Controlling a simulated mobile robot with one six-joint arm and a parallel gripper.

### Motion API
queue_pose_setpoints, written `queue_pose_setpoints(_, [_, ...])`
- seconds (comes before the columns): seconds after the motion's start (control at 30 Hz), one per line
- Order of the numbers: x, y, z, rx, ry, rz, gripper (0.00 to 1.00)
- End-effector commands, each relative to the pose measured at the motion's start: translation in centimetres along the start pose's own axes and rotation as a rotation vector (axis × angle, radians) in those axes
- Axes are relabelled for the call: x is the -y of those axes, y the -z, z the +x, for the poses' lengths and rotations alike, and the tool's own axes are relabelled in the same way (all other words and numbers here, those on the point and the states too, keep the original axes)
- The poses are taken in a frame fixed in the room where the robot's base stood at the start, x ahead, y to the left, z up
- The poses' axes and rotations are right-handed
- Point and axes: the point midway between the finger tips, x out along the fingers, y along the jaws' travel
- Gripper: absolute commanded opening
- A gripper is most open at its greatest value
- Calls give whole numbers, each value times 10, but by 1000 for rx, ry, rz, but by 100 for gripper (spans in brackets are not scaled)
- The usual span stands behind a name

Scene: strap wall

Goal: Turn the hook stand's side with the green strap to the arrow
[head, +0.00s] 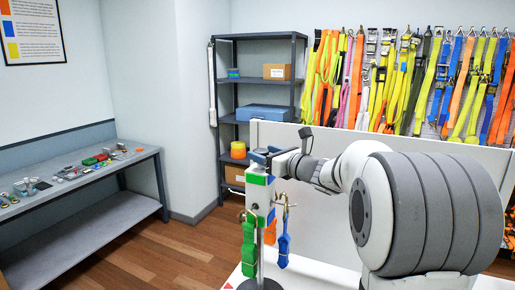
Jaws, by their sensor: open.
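The hook stand (260,197) is a white upright block with coloured patches, on a pole above a dark round base (260,285). A green strap (249,247) hangs from a hook on its front-left side. A blue strap (283,243) hangs from a hook on its right side. A bit of orange strap (270,232) shows behind. My gripper (260,161) is open at the stand's top; I cannot tell whether its fingers touch it. A small red mark (228,286) lies at the bottom edge; I cannot tell if it is the arrow.
A white panel (330,140) stands behind the hook stand. Many coloured straps (440,85) hang on the wall at right. A grey shelf (262,37) with boxes stands behind. A grey bench (110,167) with small parts is at left. The floor between is clear.

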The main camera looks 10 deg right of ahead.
Motion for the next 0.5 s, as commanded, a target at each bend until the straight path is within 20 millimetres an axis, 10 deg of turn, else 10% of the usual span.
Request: queue_pose_setpoints(0.5, [0,0,21,-1,1,-2,61])
